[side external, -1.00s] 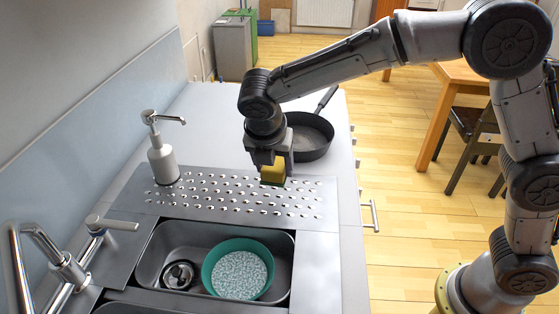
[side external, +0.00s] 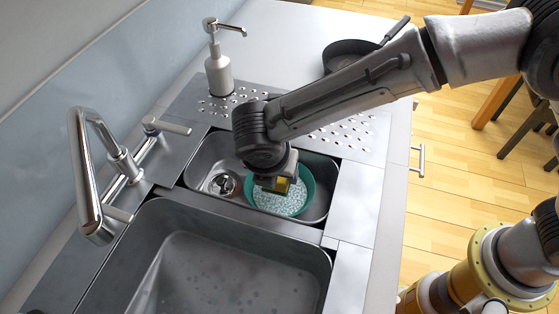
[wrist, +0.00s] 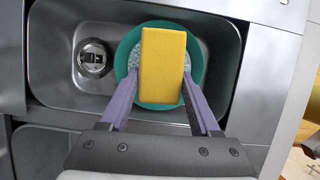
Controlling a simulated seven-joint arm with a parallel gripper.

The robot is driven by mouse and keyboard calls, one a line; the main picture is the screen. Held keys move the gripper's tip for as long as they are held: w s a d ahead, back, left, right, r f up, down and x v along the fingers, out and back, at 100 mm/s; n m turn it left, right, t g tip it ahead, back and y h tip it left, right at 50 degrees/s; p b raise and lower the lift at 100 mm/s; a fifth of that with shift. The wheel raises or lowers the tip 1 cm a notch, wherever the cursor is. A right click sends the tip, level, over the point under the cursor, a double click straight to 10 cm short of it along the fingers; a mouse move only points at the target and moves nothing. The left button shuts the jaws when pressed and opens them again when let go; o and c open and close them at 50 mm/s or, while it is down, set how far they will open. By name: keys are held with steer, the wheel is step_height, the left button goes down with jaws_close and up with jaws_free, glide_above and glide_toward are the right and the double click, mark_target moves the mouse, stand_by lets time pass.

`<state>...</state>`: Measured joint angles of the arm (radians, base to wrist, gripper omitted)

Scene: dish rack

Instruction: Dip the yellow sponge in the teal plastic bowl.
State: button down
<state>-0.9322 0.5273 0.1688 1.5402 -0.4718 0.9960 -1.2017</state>
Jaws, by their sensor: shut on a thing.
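The yellow sponge (wrist: 163,66) is held between the two fingers of my gripper (wrist: 160,88) in the wrist view. In the side view my gripper (side external: 278,186) is shut on the sponge (side external: 283,185), mostly hidden by the fingers. It is over the teal plastic bowl (side external: 310,187), which sits in the small sink basin and holds pale speckled contents. The bowl's rim also shows around the sponge in the wrist view (wrist: 201,55). Whether the sponge touches the contents, I cannot tell.
The small basin has a drain (side external: 223,184) left of the bowl. A large empty basin (side external: 210,270) lies in front. A faucet (side external: 90,180) stands at left, a soap dispenser (side external: 219,70) behind, and a dark pan (side external: 348,52) on the back counter.

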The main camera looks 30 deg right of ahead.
steer(key=shift+f, duration=3.5)
steer(key=shift+r, duration=4.35)
